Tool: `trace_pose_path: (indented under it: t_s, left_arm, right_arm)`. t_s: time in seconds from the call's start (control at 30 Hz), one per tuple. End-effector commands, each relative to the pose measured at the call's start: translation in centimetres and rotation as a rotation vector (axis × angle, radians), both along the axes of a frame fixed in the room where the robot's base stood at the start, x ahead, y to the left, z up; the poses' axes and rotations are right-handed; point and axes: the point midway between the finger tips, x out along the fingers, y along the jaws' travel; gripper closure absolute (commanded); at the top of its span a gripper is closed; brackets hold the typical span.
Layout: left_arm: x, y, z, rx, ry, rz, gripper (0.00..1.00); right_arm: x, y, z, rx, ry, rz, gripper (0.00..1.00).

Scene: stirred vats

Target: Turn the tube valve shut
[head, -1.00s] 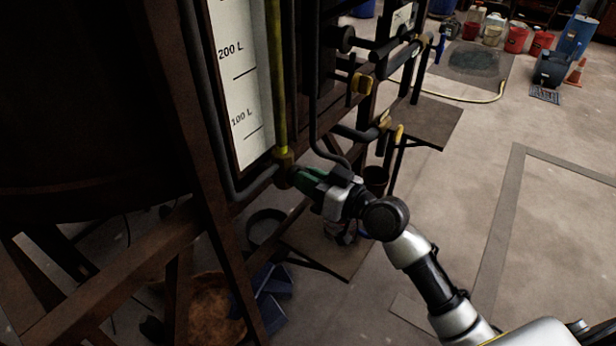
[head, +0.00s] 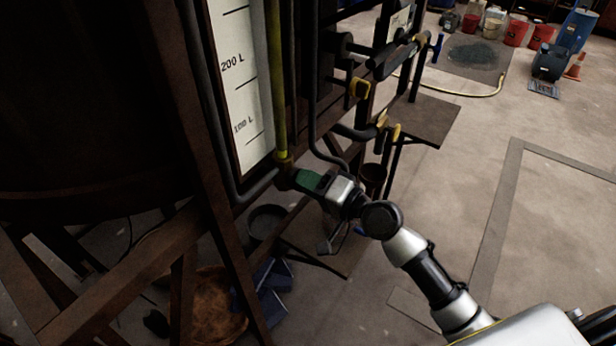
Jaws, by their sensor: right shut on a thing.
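The yellow sight tube (head: 278,90) runs upright beside the white level scale (head: 238,85), marked 100 L and 200 L. At its foot is a brass-coloured fitting (head: 284,167), joined to a dark pipe on the left. The tube valve's green handle (head: 308,181) sticks out to the right of the fitting. My right gripper (head: 322,186) is shut on the green handle, its arm coming in from the lower right. The gripper hides part of the handle. My left gripper is not in view.
Dark pipes with yellow-handled valves (head: 359,88) stand close to the right of the gripper. A small shelf (head: 425,118) juts out behind them. Rusty frame beams (head: 110,265) fill the lower left. Blue bins (head: 272,285) lie below. Open floor (head: 560,210) is at right.

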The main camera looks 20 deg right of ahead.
Motion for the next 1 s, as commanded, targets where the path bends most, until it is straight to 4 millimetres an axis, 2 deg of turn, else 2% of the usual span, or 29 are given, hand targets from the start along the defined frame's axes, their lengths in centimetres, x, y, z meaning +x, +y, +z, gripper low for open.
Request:
trace_pose_path:
  t_s: [0.4, 1.0]
  left_arm:
    - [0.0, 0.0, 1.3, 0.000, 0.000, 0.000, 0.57]
    - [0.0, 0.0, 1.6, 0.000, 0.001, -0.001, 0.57]
  right_arm:
    - [0.1, -0.1, 0.1, 0.232, 0.178, -0.001, 1.00]
    - [0.1, -0.1, -0.1, 0.308, 0.237, -0.002, 1.00]
